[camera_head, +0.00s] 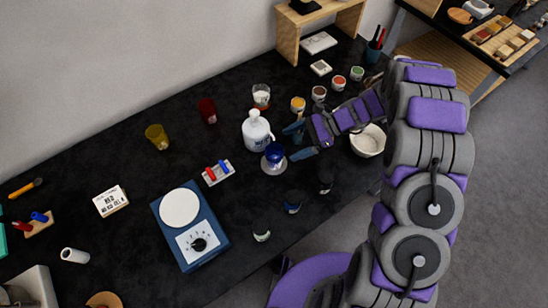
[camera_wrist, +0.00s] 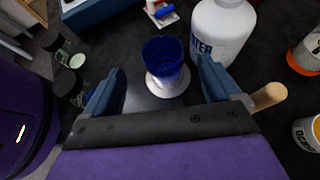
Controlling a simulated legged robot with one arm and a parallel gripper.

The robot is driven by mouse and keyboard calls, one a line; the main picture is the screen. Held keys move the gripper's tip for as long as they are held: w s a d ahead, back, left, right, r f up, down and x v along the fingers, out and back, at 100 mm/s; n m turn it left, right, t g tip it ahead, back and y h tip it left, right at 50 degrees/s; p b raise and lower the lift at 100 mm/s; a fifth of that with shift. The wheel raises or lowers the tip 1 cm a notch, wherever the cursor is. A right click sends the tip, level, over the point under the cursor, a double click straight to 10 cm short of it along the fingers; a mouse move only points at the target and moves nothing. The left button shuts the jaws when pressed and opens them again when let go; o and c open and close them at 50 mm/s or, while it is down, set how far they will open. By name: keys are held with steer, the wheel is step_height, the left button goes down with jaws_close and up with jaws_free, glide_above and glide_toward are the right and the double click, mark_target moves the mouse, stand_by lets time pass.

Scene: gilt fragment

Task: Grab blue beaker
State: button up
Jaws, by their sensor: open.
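The blue beaker (camera_head: 274,154) stands upright on a pale round base on the black table, just in front of the white water bottle. In the wrist view the blue beaker (camera_wrist: 162,60) is ahead of my gripper and roughly centred between its fingers. My gripper (camera_head: 297,140) is to the right of the beaker in the head view. In the wrist view my gripper (camera_wrist: 160,88) is open, its two blue fingers spread apart with nothing between them. The beaker appears just beyond the fingertips, apart from them.
The white bottle (camera_head: 257,132) stands close to the beaker, near the right finger in the wrist view (camera_wrist: 222,35). A white bowl with a wooden-handled tool (camera_head: 368,140) is beneath my arm. Small dark-capped jars (camera_head: 292,203) stand toward the front edge. A blue scale (camera_head: 189,225) is farther left.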

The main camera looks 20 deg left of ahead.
mark_target(281, 148)
steer(key=b+x, duration=0.1)
steer(key=x, duration=0.3)
steer(key=shift+w+f, duration=0.2)
steer(key=shift+s+a+f, duration=0.2)
steer(key=shift+a, duration=0.45)
steer(key=shift+c, duration=0.3)
steer(key=shift+d, duration=0.1)
steer(key=c, duration=1.4)
steer(key=shift+r, duration=0.1)
